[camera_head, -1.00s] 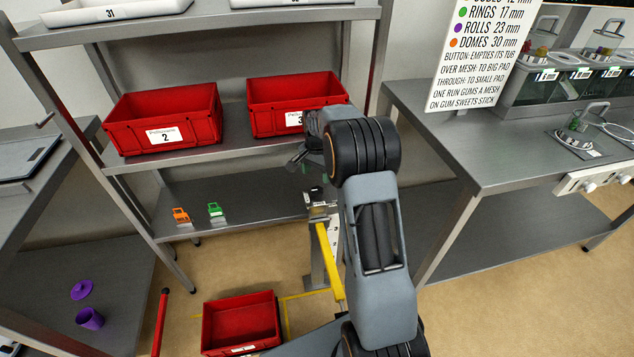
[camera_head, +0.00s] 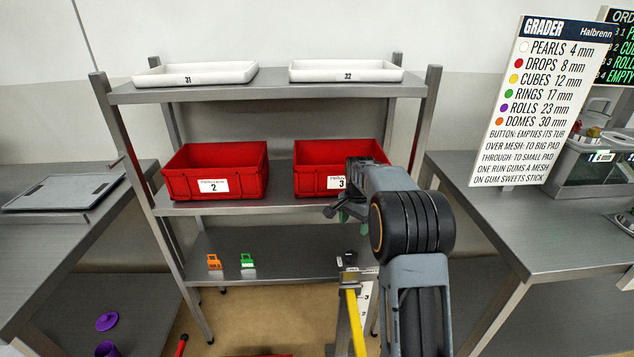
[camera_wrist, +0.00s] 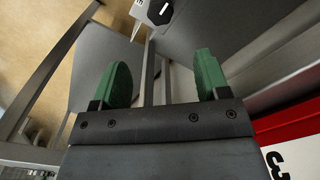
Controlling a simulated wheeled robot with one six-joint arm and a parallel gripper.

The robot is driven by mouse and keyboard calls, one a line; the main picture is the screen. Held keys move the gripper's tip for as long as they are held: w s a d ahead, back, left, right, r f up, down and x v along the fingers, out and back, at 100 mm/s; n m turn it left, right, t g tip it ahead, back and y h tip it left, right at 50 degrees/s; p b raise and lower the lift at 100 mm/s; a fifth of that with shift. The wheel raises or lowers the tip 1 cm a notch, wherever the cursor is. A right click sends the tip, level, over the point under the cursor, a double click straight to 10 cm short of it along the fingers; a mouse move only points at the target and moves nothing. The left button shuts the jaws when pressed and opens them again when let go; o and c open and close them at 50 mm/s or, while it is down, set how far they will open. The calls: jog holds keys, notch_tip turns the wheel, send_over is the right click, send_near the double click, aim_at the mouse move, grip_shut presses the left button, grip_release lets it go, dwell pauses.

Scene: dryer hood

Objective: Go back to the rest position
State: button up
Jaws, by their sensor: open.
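My gripper (camera_head: 345,213) is in front of the shelf rack, just below the front of the red crate labelled 3 (camera_head: 312,182). In the wrist view its two green fingers (camera_wrist: 160,80) stand wide apart with nothing between them. The crate's red wall and label also show at the lower right of the wrist view (camera_wrist: 290,120). My arm hides part of the crate's right side and the shelf behind it.
A red crate labelled 2 (camera_head: 250,180) is left on the middle shelf. White trays 31 (camera_head: 195,74) and 32 (camera_head: 345,72) are on top. Orange (camera_head: 215,262) and green (camera_head: 247,261) items stand on the lower shelf. A yellow bar (camera_head: 356,322) stands beside my arm. Benches flank the rack.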

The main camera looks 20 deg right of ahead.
jog(key=s+a+r+n+t+p, duration=0.1)
jog(key=s+a+r+n+p, duration=0.2)
jog(key=s+r, duration=0.3)
jog(key=s+a+r+n+t+p, duration=0.1)
jog(key=s+a+r+n+p, duration=0.3)
jog(key=s, duration=0.7)
jog(key=s+a+r+n+t+p, duration=0.1)
jog(key=s+a+r+n+p, duration=0.3)
jog(key=s+r, duration=0.3)
jog(key=shift+s+a+r+t+p, duration=0.2)
jog(key=shift+s+r+t+p, duration=0.25)
jog(key=shift+s, duration=0.85)
